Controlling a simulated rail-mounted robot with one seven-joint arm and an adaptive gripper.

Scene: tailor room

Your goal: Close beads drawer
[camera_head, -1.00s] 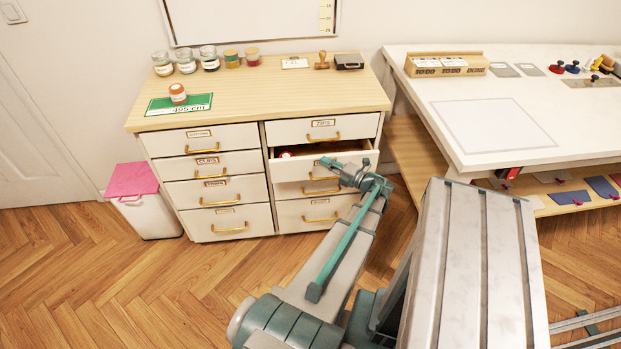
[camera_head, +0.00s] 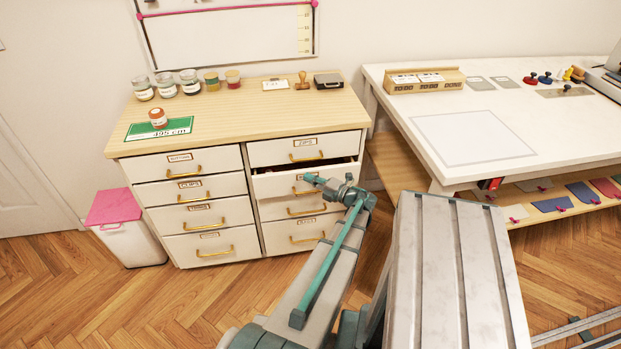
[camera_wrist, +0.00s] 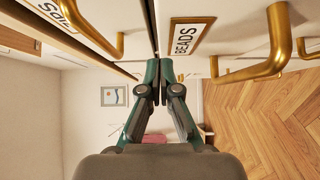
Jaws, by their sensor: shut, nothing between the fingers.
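The beads drawer (camera_head: 277,186) is the second one down in the right column of the white cabinet. It stands slightly open, with a narrow dark gap above its front. In the wrist view its BEADS label (camera_wrist: 190,38) and gold handle (camera_wrist: 262,62) are close. My gripper (camera_head: 318,183) is at the right part of this drawer's front. In the wrist view its fingertips (camera_wrist: 158,85) are together, near the drawer's upper edge. I cannot tell whether they touch it. The drawer's inside is mostly hidden, and my gripper covers part of its front.
The zips drawer (camera_head: 303,148) above is shut, as are the other drawers. Jars (camera_head: 166,84) and a green card (camera_head: 172,128) are on the cabinet top. A white table (camera_head: 400,125) stands right, a pink-lidded bin (camera_head: 108,207) left. Floor in front is partly clear.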

